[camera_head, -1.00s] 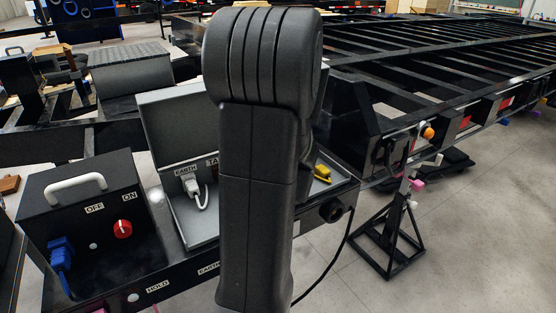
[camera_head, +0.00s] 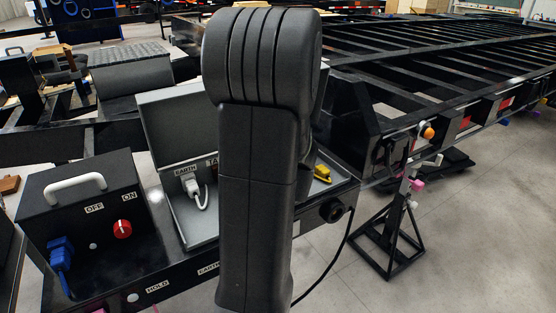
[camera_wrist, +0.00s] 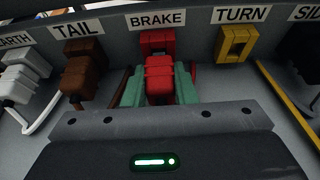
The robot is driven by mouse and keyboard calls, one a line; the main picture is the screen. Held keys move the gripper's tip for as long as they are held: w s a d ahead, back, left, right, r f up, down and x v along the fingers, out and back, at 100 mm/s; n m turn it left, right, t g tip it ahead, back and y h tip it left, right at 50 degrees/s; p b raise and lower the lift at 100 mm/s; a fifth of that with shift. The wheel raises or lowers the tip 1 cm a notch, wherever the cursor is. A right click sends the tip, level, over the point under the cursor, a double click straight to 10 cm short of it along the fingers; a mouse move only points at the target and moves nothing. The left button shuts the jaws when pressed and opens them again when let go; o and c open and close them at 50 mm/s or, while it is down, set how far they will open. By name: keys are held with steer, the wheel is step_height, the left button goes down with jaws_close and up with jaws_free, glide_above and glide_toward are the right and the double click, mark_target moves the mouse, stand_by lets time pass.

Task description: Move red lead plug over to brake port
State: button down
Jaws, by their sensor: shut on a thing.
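In the wrist view the red lead plug (camera_wrist: 160,80) sits between the green fingers of my gripper (camera_wrist: 159,90), which is shut on it. The red brake port (camera_wrist: 157,39) is on the panel straight ahead, under the BRAKE label (camera_wrist: 156,20). The plug lines up with the port, right in front of it. A dark gap shows between them in part; I cannot tell whether the plug is seated. In the head view my own arm hides the gripper, the red plug and the brake port.
A brown plug (camera_wrist: 84,70) at TAIL and a white plug (camera_wrist: 22,80) at EARTH stand to the left. The yellow TURN port (camera_wrist: 236,44) is to the right, with a yellow cable (camera_wrist: 285,103) nearby. The grey box's raised lid (camera_head: 180,125) stands behind the plugs.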

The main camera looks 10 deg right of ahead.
steer(key=shift+w+a, duration=0.2)
steer(key=shift+w, duration=0.3)
steer(key=c, duration=1.1)
jaws_free()
steer(key=p+v, duration=0.2)
steer(key=v, duration=1)
steer(key=shift+r, duration=0.1)
steer(key=shift+p+v, duration=0.35)
steer(key=shift+v, duration=0.55)
